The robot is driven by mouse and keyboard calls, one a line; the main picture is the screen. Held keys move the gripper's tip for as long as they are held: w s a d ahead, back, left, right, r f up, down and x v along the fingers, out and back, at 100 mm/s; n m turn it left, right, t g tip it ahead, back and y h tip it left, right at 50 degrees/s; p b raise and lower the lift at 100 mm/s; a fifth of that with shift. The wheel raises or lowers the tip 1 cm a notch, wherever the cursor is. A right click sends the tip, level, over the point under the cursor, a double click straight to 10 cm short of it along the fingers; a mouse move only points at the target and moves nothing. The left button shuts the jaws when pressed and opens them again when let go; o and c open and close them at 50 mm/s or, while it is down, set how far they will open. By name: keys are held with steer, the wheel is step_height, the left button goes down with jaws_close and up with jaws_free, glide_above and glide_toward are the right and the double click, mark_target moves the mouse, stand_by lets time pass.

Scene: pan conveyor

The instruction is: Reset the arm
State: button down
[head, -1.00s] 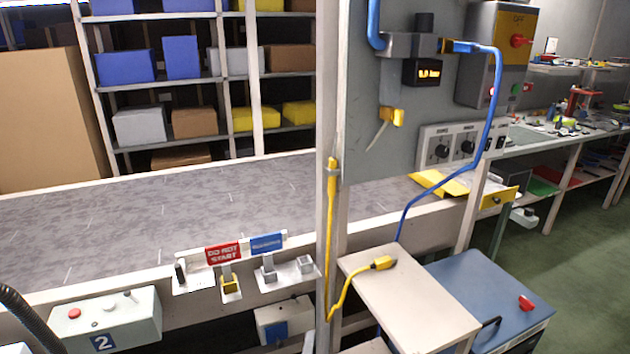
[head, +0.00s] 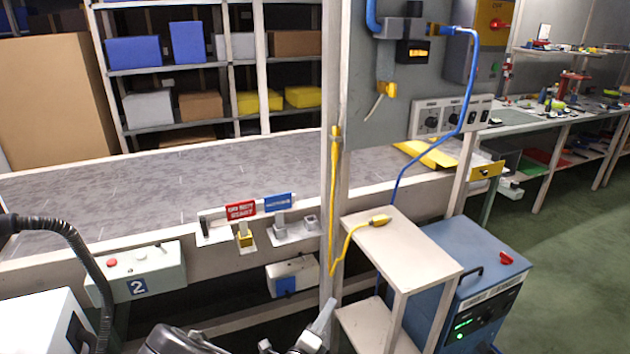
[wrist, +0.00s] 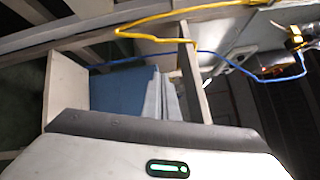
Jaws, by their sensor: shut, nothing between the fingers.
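My gripper (head: 325,312) shows at the bottom centre of the head view, low in front of the conveyor and left of the small beige stand. Its light grey fingers point up and to the right, shut and empty. The dark joints of my arm show to its left, cut off by the picture's lower edge. In the wrist view, a pale housing of mine with a green light fills the bottom.
The beige stand (head: 402,243), with a yellow plug (head: 380,220) on it, is close on the right. The conveyor (head: 110,190) and a grey post (head: 331,120) are ahead. Green floor (head: 575,240) is clear at right.

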steer(key=s+d+r+m+g+h, duration=0.2)
steer(key=d+r+m+g+h, duration=0.45)
steer(key=m, duration=0.45)
steer(key=s+d+r+m+g+y, duration=0.45)
steer(key=s+r+m, duration=0.3)
steer(key=m, duration=0.25)
steer(key=s+d+r+m+g+y, duration=0.3)
steer(key=s+d+r+m+g, duration=0.3)
steer(key=r+m, duration=0.4)
steer(key=s+a+r+m+t+y, duration=0.3)
steer(key=s+r+m+y, duration=0.1)
steer(key=s+r+m, duration=0.25)
steer(key=s+a+r+m+t+y, duration=0.3)
steer(key=s+r+m, duration=0.2)
steer(key=s+m, duration=0.15)
step_height(320, 180, up, 20)
steer(key=p, duration=2)
steer(key=shift+w+a+r+m+p, duration=0.15)
steer(key=shift+w+r+m+p, duration=0.1)
steer(key=shift+w+m+p, duration=0.15)
steer(key=c, duration=2.5)
jaws_free()
